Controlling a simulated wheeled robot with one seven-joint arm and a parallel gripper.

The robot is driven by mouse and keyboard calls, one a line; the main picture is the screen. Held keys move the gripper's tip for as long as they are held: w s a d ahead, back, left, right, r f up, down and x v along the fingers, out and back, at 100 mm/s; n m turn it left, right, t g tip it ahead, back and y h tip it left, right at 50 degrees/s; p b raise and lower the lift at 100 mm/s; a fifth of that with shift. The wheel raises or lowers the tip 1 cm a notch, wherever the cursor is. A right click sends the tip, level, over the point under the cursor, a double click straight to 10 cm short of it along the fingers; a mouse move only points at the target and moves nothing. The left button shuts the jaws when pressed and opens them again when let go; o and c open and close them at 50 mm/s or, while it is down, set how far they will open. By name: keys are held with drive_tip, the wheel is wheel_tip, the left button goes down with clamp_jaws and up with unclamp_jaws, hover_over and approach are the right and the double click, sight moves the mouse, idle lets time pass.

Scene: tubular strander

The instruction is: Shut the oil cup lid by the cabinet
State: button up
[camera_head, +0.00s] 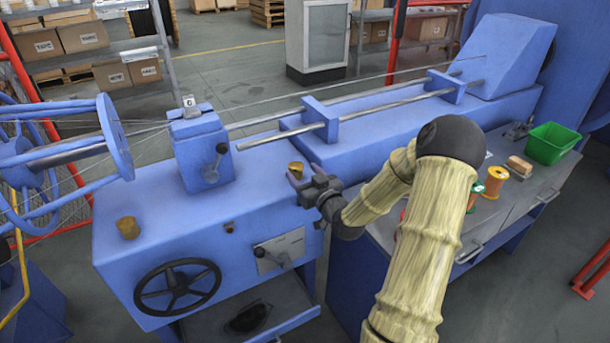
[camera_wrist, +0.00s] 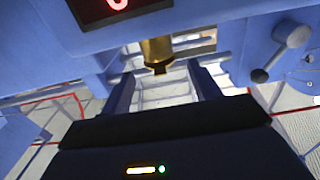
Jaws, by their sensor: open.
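A brass oil cup (camera_head: 296,170) stands on the blue machine top at the right end of its front housing, just beyond my gripper (camera_head: 310,190). A second brass oil cup (camera_head: 128,228) stands at the housing's left end, well away from my gripper. In the wrist view, a brass cup (camera_wrist: 157,50) appears upside down, just ahead of my gripper (camera_wrist: 158,72). The two dark fingers are spread apart on either side of the cup's line, with nothing held. I cannot tell how the lid is angled.
A blue block with a lever (camera_head: 208,150) stands behind and left of the near cup. Thin rods (camera_head: 370,105) run to the right. A handwheel (camera_head: 178,287) is on the front. A bench (camera_head: 520,190) with spools and a green bin (camera_head: 552,143) is at right. A grey cabinet (camera_head: 318,40) stands behind.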

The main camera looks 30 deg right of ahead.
drive_tip(key=c, duration=1)
drive_tip(key=f+b, duration=0.1)
drive_tip(key=b, duration=0.1)
drive_tip(key=shift+t+b, duration=0.3)
drive_tip(key=shift+t, duration=0.1)
drive_tip(key=shift+f+t+b, duration=0.1)
drive_tip(key=shift+t+b, duration=0.3)
drive_tip(key=shift+b, duration=0.4)
drive_tip(key=o, duration=1)
drive_tip(key=shift+s, duration=0.1)
